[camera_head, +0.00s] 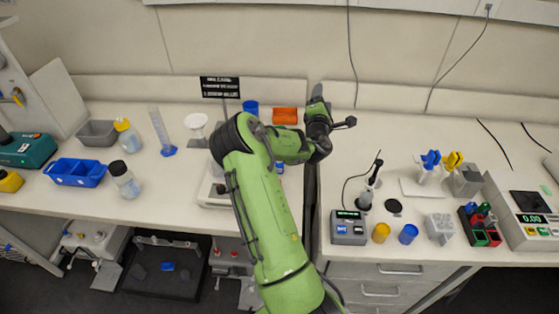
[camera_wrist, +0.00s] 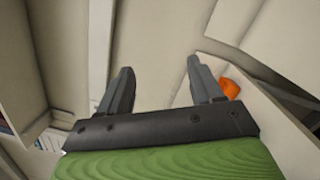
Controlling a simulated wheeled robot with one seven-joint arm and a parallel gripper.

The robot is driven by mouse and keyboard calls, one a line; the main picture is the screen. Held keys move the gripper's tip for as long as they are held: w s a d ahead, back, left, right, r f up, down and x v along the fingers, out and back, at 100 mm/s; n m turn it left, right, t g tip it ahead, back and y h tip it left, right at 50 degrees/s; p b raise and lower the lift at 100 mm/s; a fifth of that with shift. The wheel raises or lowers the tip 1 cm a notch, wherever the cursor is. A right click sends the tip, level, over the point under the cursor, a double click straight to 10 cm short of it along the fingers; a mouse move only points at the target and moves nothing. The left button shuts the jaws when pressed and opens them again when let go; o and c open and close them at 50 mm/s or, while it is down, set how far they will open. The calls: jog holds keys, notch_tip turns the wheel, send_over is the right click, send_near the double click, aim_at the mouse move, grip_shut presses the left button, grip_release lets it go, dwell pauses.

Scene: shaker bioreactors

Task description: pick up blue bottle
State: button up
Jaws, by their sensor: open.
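I cannot tell whether either is the blue bottle. My gripper shows in the wrist view (camera_wrist: 161,72), with its two fingers apart and nothing between them. In the head view, the end of my arm is above the gap between the benches, toward the wall, apart from both blue items. My arm hides part of the left bench.
Left bench: two bottles (camera_head: 127,137) (camera_head: 124,181), a blue tray (camera_head: 76,171), a grey tub (camera_head: 98,132), a cylinder (camera_head: 161,135), an orange block (camera_head: 285,115). The right bench's back middle is fairly clear.

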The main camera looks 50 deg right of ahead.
notch_tip(320, 180, down, 3)
jog(key=w+n+t+y+p, duration=0.2)
jog(key=n+t+y, duration=0.2)
jog(key=n, duration=0.5)
jog(key=n+y+p, duration=0.3)
jog(key=n+y, duration=1)
jog(key=n, duration=0.3)
send_near(279, 164)
jog(key=w, duration=0.1)
jog(key=w+f, duration=0.1)
jog(key=w, duration=0.1)
jog(key=shift+d+f+g, duration=0.25)
jog(key=shift+f+g, duration=0.05)
jog(key=shift+g, duration=0.1)
jog(key=w+f+b, duration=0.1)
jog(key=b, duration=0.2)
jog(key=shift+w+a+f, duration=0.1)
jog(key=shift+w, duration=0.05)
jog(key=shift+w+f+b, duration=0.2)
jog(key=shift+w+b, duration=0.5)
jog(key=shift+b, duration=0.45)
jog(key=x, duration=0.4)
jog(key=shift+w+r+b, duration=0.1)
jog(key=shift+w+b, duration=0.2)
jog(key=shift+w, duration=0.15)
jog(key=shift+s, duration=0.1)
jog(key=c, duration=0.9)
jog(key=shift+r, duration=0.15)
jog(key=shift+c, duration=0.2)
